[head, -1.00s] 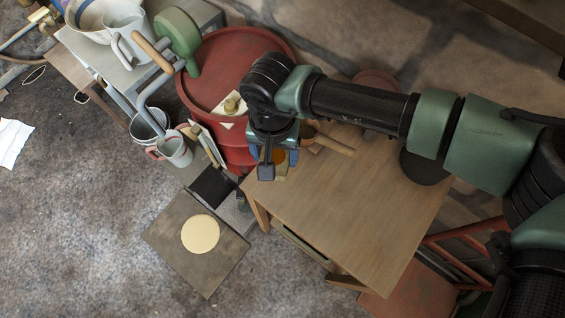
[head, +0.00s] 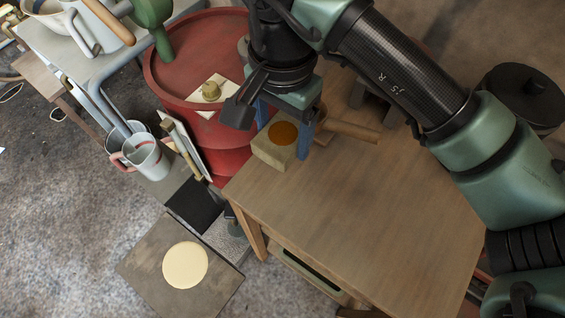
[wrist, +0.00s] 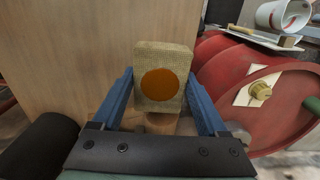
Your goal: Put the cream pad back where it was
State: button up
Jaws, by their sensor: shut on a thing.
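The cream pad (head: 270,153) is a thick tan block with a woven look and an orange-brown disc on its upper face. It sits between the two blue fingers of my gripper (head: 283,140), which is shut on it, at the far left corner of the wooden table. The wrist view shows the pad (wrist: 163,62) with a finger on each side. I cannot tell whether its underside touches the table. A flat cream disc (head: 185,265) lies on a dark square board (head: 150,262) at the lower left.
The wooden table (head: 350,220) is mostly bare. A wooden handle (head: 352,131) lies just right of the pad. A red drum (head: 195,60) stands behind, with a brass knob on a cream plate (head: 211,91). A mug (head: 147,158) and leaning boards stand left.

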aim_at(282, 133)
notch_tip(282, 133, down, 7)
jog(key=shift+f+b, duration=0.15)
jog(key=shift+b, duration=0.4)
jog(key=shift+f, duration=0.15)
jog(key=o, duration=1.3)
jog(key=shift+c, duration=0.2)
notch_tip(282, 133, up, 12)
jog(key=shift+r+p, duration=0.2)
jog(key=shift+p, duration=1)
